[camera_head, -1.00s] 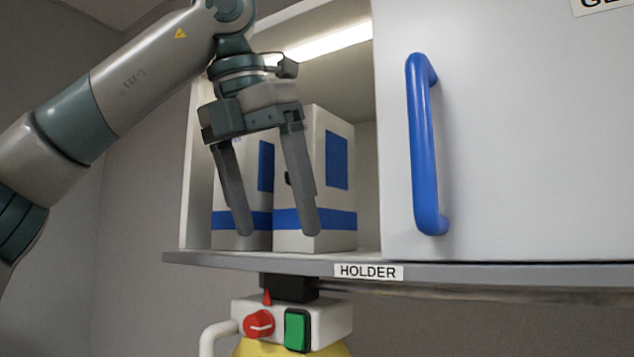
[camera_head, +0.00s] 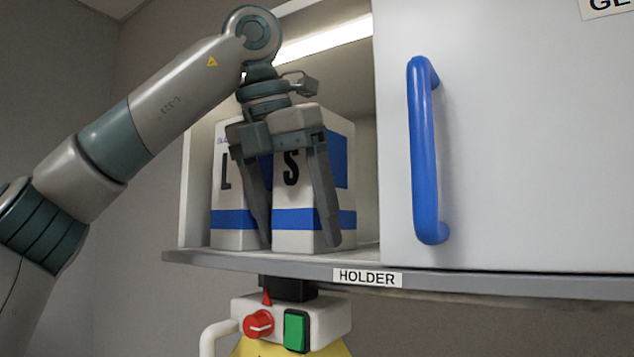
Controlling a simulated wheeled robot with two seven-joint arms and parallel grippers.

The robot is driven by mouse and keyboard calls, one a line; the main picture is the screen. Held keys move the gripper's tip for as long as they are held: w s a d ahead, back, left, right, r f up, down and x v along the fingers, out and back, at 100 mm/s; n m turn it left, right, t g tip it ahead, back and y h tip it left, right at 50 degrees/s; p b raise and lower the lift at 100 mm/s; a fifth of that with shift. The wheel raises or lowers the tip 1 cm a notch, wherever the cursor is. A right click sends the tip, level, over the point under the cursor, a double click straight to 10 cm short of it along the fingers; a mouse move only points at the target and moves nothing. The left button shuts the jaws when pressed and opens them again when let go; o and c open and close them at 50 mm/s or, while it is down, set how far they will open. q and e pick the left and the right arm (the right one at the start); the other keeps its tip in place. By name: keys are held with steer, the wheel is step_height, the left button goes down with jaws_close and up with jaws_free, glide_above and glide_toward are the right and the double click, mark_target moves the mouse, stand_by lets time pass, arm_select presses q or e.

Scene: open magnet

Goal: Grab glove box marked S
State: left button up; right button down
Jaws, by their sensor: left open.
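The glove box marked S (camera_head: 291,190) is white with a blue band and a blue side patch. It stands upright on the cabinet shelf, right of the box marked L (camera_head: 226,190). My left gripper (camera_head: 300,245) is open and points down in front of the boxes. Its left finger covers the seam between the two boxes and its right finger is in front of the right part of the S box. I cannot tell if either finger touches a box. My right gripper is not in view.
A white cabinet door (camera_head: 510,140) with a blue handle (camera_head: 424,150) covers the right side of the cabinet. The shelf edge bears a HOLDER label (camera_head: 367,277). Below hangs a device with a red knob (camera_head: 258,324) and green switch (camera_head: 297,331). A little shelf is free right of the S box.

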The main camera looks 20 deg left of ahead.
arm_select(q)
steer(key=shift+f, duration=0.25)
stand_by(0.5)
steer(key=shift+c, duration=0.7)
steer(key=c, duration=1.3)
steer(key=shift+r, duration=0.2)
